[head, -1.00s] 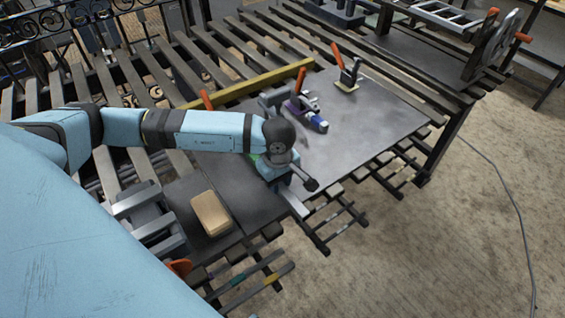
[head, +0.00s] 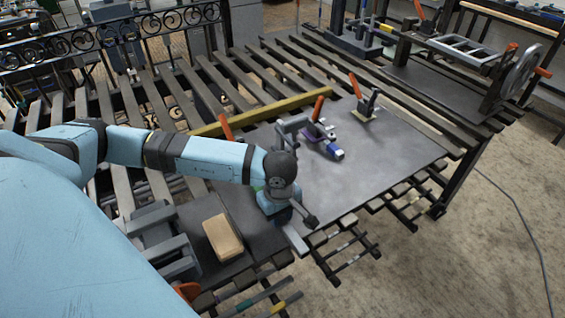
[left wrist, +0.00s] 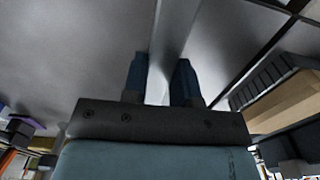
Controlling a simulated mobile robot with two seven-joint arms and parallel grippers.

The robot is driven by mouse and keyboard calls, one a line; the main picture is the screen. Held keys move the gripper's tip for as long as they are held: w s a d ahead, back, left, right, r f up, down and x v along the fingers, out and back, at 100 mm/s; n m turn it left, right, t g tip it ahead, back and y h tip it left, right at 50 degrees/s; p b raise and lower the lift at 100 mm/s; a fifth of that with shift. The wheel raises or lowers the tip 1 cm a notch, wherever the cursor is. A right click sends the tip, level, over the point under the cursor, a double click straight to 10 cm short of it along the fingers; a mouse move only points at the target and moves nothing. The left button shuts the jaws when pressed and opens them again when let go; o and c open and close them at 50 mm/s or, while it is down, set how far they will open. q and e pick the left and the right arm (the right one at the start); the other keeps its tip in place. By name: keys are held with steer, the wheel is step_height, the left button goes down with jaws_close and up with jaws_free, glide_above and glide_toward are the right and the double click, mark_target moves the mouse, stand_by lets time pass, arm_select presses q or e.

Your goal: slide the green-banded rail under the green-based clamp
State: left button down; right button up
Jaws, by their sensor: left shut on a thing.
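My left gripper (head: 283,214) is at the front edge of the dark plate, pointing down. It is shut on a grey metal rail (head: 295,240), whose end sticks out at the plate's front edge. In the left wrist view the rail (left wrist: 172,35) runs between the two blue fingers. Its coloured band cannot be made out. The green-based clamp is mostly hidden behind my left arm; its orange handle (head: 225,127) rises above the arm and a bit of green (head: 258,187) shows below it. My right gripper is not in view.
A purple-based clamp (head: 318,133) and a yellow-based clamp (head: 364,110) stand on the dark plate (head: 385,160). A tan block (head: 223,238) lies to the left of the gripper. A yellow bar (head: 275,108) lies behind. The plate's right part is clear.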

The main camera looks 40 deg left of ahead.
arm_select(q)
steer(key=c, duration=0.8)
jaws_free()
steer(key=shift+r, duration=0.45)
step_height(320, 180, up, 13)
steer(key=shift+b, duration=0.35)
